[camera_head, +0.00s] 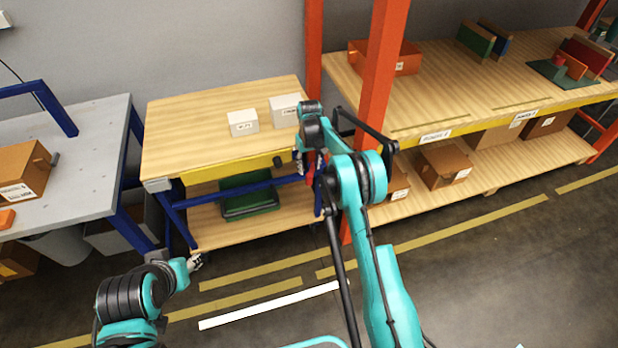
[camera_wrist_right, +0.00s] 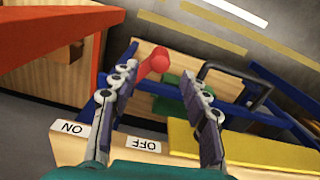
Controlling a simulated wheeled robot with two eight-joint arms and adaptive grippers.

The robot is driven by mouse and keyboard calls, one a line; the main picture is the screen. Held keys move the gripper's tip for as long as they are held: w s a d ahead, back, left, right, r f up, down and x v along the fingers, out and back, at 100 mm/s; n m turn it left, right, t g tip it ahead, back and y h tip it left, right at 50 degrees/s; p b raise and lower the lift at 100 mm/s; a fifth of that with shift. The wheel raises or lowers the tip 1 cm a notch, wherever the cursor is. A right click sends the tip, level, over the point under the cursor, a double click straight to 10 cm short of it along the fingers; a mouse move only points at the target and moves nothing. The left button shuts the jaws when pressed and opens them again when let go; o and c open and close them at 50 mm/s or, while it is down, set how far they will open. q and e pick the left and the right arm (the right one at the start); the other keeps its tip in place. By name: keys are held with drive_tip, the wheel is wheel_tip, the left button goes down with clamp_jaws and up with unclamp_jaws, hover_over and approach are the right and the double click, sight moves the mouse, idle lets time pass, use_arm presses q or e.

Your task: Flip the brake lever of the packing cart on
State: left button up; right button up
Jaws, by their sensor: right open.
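The packing cart (camera_head: 185,128) has a wooden top, a yellow front edge and blue legs. In the right wrist view, its brake lever (camera_wrist_right: 157,62) has a red rounded end, seen between and just beyond my fingertips, nearer the left finger. The lever's lower part is hidden behind that finger. An ON label (camera_wrist_right: 73,128) and an OFF label (camera_wrist_right: 141,144) sit on the wooden edge below. My right gripper (camera_wrist_right: 158,78) is open, its fingers either side of the red end; contact cannot be told. My left gripper (camera_head: 196,262) is low in front of the cart, small in view.
Two white boxes (camera_head: 243,123) stand on the cart top, and a green crate (camera_head: 248,197) is on its lower shelf. An orange rack post (camera_head: 375,75) stands close to the right arm. A grey table (camera_head: 85,150) is at the left. The floor in front is open.

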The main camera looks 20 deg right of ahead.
sight(309, 175)
wheel_tip(309, 175, down, 7)
drive_tip(key=shift+r+b, duration=0.1)
drive_tip(key=shift+b, duration=1.1)
clamp_jaws()
